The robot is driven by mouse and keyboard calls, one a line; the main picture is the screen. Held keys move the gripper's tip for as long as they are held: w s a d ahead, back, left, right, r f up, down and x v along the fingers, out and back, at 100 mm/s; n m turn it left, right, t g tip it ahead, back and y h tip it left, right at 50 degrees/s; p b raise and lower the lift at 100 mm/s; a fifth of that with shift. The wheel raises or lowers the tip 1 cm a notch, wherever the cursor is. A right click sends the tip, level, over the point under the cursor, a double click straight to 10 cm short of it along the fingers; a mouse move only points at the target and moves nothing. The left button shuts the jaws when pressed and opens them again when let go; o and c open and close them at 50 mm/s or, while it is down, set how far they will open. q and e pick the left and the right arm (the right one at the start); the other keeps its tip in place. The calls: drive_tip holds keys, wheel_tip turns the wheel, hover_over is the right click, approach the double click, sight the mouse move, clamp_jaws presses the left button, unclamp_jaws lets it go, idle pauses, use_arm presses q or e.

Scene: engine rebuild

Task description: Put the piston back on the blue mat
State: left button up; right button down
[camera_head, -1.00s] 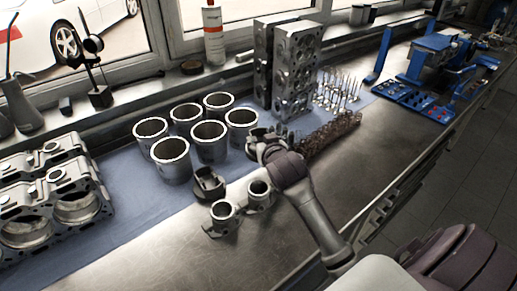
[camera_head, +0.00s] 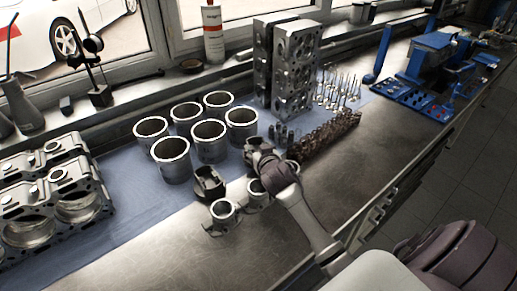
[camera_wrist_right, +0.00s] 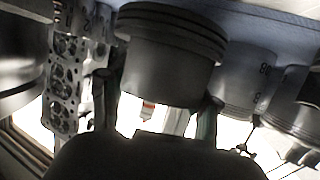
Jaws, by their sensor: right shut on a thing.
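My right gripper (camera_head: 257,150) is over the near edge of the blue mat (camera_head: 130,172), just right of the grey cylinder liners. It is shut on a grey piston, mostly hidden by the gripper in the head view. In the right wrist view the ringed piston (camera_wrist_right: 170,52) sits between the two fingers (camera_wrist_right: 158,105), its ring end towards the top of the picture, near the mat. I cannot tell whether it touches the mat. My left gripper is not in view.
Another dark piston (camera_head: 209,183) stands on the mat. Parts with round bores (camera_head: 222,213) lie at the mat's near edge, one partly behind my arm. Several liners (camera_head: 171,160) stand behind. A brown camshaft-like part (camera_head: 325,135) lies to the right. The front bench is clear.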

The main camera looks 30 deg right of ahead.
drive_tip(key=shift+f, duration=0.45)
drive_tip(key=shift+c, duration=1.2)
unclamp_jaws()
drive_tip(key=shift+r, duration=0.8)
drive_tip(key=b+v, duration=0.1)
drive_tip(key=v, duration=1.1)
drive_tip(key=shift+f, duration=0.2)
